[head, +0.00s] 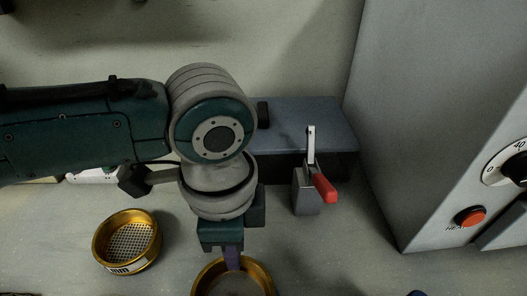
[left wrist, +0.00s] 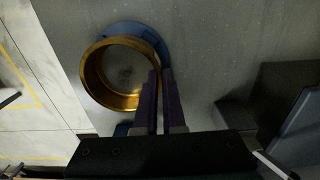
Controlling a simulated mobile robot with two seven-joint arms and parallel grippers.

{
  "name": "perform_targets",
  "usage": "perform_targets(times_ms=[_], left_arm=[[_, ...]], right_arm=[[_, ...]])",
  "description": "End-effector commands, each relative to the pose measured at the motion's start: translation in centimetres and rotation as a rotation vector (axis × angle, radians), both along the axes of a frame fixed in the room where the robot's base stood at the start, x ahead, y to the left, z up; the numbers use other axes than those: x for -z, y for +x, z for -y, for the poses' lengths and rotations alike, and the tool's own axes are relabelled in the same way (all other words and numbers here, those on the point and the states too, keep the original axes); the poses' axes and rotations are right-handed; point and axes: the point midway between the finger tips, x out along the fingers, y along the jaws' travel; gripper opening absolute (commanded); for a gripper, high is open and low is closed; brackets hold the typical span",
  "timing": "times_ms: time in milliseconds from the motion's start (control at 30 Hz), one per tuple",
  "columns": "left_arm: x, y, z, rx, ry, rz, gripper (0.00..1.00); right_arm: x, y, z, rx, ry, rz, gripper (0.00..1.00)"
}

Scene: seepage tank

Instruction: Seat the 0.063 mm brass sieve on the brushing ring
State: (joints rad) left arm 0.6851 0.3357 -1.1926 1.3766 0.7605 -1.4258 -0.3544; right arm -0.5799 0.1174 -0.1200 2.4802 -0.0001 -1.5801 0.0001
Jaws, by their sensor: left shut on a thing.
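A brass sieve (head: 268,274) with a fine, smooth-looking mesh is at the bottom edge of the head view, partly cut off. It shows whole in the left wrist view (left wrist: 91,76); no size label is readable on it. My left gripper (head: 232,262) points down and is shut on the sieve's rim, its purple fingers (left wrist: 160,80) at the right side. A blue ring (left wrist: 126,29), apparently the brushing ring, shows behind the sieve, past its upper and right edges. The sieve looks offset toward the lower left of it; I cannot tell whether they touch. My right gripper is not in view.
Another brass sieve (head: 127,241), with coarse mesh and a white label, stands left of my gripper. A red-handled toggle clamp (head: 318,182) stands before a grey-blue block (head: 320,120). A grey cabinet (head: 410,130) with dial and red button bounds the right. Bench between is clear.

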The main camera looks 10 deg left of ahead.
Motion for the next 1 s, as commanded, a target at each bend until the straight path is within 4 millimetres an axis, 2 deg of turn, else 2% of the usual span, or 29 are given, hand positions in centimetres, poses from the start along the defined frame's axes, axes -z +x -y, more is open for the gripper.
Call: perform_targets(times_ms=[400, 1000], left_arm=[[0.1, 0.0, 0.0, -0.001, 0.0, 0.0, 0.0], [1.6, 0.0, 0.0, -0.001, 0.0, 0.0, 0.0]], right_arm=[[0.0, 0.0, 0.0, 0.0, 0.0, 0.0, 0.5], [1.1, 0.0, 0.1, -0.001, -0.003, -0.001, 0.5]])
